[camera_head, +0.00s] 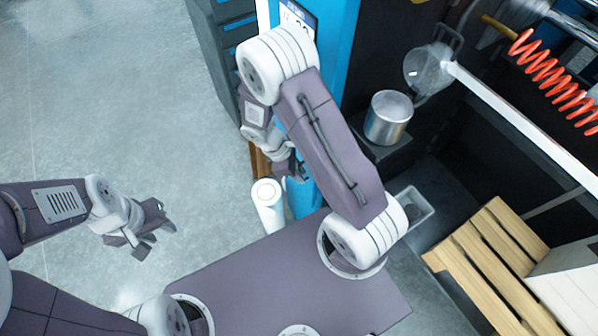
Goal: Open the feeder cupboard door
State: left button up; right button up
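A tall blue panel (344,40), which may be part of the feeder cupboard, stands at top centre with a white-and-blue label beside it. I cannot make out a door edge or handle. My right arm arches up in front of it and folds back down. My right gripper (292,172) is beside the lower blue part, partly hidden by my own arm. I cannot tell whether it touches anything or how its fingers stand. My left gripper (152,232) is open and empty over the grey floor at left, well away from the blue panel.
A white cylinder (268,204) stands by the blue panel's foot. A metal pot (388,117) sits on a dark ledge to the right. A red coiled hose (552,72) hangs at upper right, above a wooden pallet (490,262). The floor at left is clear.

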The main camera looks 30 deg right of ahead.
jog(key=shift+w+d, duration=0.1)
grip_shut()
dwell(1.2)
